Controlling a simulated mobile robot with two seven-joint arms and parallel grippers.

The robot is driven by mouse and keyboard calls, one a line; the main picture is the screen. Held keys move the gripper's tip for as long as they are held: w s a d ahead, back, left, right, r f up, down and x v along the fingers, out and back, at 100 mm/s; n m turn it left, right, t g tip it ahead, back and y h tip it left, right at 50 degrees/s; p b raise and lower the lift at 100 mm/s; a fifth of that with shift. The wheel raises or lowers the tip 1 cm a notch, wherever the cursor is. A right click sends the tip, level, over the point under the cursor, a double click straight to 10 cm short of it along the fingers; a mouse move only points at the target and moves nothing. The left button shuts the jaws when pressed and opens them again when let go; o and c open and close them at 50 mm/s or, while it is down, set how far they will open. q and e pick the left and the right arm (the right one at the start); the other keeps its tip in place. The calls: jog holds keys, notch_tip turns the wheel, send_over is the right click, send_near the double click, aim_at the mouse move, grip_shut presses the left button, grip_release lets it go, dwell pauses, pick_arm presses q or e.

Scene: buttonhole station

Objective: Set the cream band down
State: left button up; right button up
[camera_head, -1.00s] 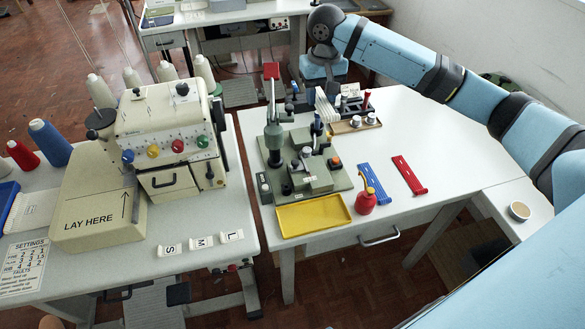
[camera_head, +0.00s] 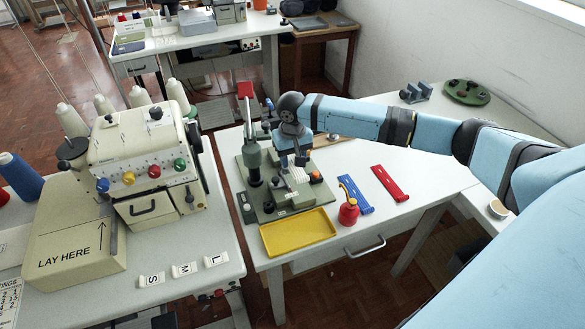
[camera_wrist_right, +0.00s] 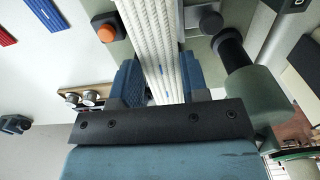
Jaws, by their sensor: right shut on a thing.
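The cream band (camera_wrist_right: 157,45) is a ribbed white strip with small blue marks. In the right wrist view it runs up from between the blue fingers of my right gripper (camera_wrist_right: 160,82), which is shut on it. In the head view my right gripper (camera_head: 293,160) is over the back part of the green buttonhole machine (camera_head: 275,205). The band is hard to make out there, and I cannot tell whether it touches the machine. My left gripper is not in view.
A yellow tray (camera_head: 298,233) and a red oil can (camera_head: 348,212) are at the table front. A blue strip (camera_head: 356,190) and a red strip (camera_head: 390,183) lie to the right. A cream sewing machine (camera_head: 150,165) stands left. The table's right part has free room.

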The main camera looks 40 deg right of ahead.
aim_at(292, 163)
notch_tip(292, 163, down, 4)
jog(key=shift+f, duration=0.15)
dwell(0.3)
